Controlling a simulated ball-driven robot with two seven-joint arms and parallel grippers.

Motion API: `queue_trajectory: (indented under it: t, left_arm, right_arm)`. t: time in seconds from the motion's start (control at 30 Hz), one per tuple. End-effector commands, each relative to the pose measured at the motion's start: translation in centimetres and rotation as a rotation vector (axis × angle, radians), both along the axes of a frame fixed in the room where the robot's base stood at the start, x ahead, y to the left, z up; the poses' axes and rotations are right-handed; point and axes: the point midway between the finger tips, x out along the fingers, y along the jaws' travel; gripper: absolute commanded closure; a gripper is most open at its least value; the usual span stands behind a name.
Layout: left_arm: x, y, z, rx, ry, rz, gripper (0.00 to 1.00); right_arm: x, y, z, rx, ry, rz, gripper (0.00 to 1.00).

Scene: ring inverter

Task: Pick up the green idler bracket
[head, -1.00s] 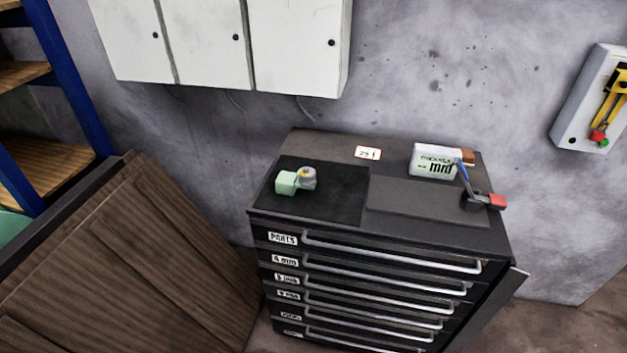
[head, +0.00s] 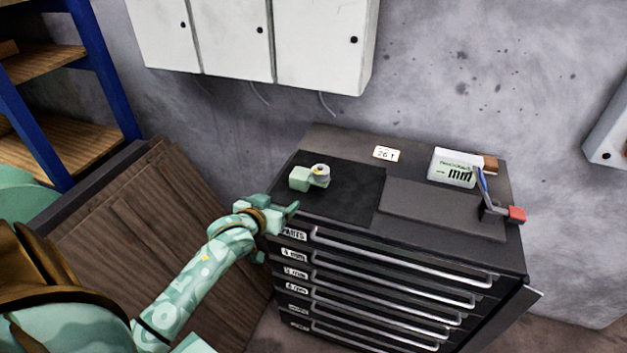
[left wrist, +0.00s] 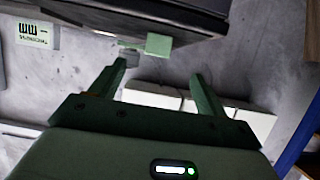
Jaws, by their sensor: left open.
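The green idler bracket (head: 301,179) is a small pale green block with a grey roller on its right side. It rests on the black mat (head: 345,200) at the left of the drawer cabinet's top. My left gripper (head: 281,215) is at the cabinet's front left edge, nearer to me than the bracket and apart from it. My right gripper is in neither view.
The drawer cabinet (head: 380,273) has several handled drawers. A grey pad (head: 440,208) lies right of the mat. White wall cabinets (head: 325,45) hang above.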

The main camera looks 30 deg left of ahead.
Motion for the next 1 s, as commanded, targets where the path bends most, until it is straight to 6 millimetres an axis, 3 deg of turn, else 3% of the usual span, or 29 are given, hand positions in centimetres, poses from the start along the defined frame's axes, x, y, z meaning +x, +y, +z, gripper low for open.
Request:
queue_trajectory:
  t: [0.1,0.3,0.53,0.8,1.0]
  left_arm:
    - [2.9,0.7,-1.5,0.002,-0.001,-0.001,0.25]
    - [6.4,1.4,-3.0,0.001,0.000,0.000,0.25]
    - [8.3,1.8,-3.7,0.002,0.000,-0.001,0.25]
    - [11.8,2.5,-5.2,0.002,0.002,-0.001,0.25]
    - [12.1,2.5,-5.0,0.002,0.001,-0.002,0.25]
  right_arm:
    - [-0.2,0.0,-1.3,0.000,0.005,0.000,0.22]
    - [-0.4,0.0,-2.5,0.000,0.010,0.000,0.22]
    - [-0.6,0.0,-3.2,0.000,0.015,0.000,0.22]
    - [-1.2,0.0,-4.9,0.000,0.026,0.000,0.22]
    - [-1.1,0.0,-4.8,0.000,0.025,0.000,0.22]
